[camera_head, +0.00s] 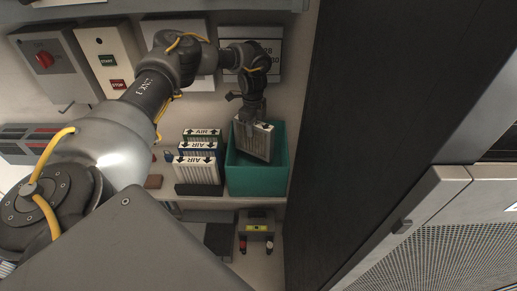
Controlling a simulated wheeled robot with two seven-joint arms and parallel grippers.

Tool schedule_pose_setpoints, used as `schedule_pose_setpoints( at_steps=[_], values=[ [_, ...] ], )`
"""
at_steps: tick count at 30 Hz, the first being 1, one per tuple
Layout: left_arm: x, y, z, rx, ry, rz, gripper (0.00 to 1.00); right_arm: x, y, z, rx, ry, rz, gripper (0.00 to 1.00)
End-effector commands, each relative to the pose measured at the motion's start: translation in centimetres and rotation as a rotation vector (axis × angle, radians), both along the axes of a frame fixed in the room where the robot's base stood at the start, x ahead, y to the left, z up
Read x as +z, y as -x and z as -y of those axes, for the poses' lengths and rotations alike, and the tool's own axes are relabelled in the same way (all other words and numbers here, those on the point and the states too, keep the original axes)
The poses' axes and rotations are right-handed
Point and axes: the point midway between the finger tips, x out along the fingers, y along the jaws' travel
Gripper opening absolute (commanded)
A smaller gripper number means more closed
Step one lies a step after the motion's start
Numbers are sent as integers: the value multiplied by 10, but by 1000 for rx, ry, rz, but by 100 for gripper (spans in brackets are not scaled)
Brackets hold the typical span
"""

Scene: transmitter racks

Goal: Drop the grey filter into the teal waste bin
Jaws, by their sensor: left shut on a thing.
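The grey filter (256,141) is a flat pleated panel, held upright and slightly tilted. My left gripper (250,116) is shut on its top edge. The teal waste bin (257,180) stands open on the shelf below. The filter hangs over the bin's opening, and its lower part overlaps the bin's inside in the picture. I cannot tell whether it touches the bin's floor or walls. My right gripper is not in view.
Several filters marked AIR (198,170) stand in a dark rack (199,189) just left of the bin. Control boxes with START and STOP buttons (107,58) are on the wall behind. A dark cabinet side (355,110) rises close on the right.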

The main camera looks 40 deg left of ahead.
Motion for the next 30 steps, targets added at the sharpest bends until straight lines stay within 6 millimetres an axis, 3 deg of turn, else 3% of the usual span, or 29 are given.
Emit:
schedule_pose_setpoints(
  at_steps=[2,3,9,20,30],
  values=[
    [1,0,0,0,0,1,0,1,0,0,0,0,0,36],
    [1,0,0,0,0,1,34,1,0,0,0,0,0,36],
    [1,0,0,0,0,0,58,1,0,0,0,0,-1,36],
    [8,-1,0,1,0,2,58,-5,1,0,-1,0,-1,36],
    [60,-1,0,0,0,3,58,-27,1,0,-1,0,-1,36]
  ],
)
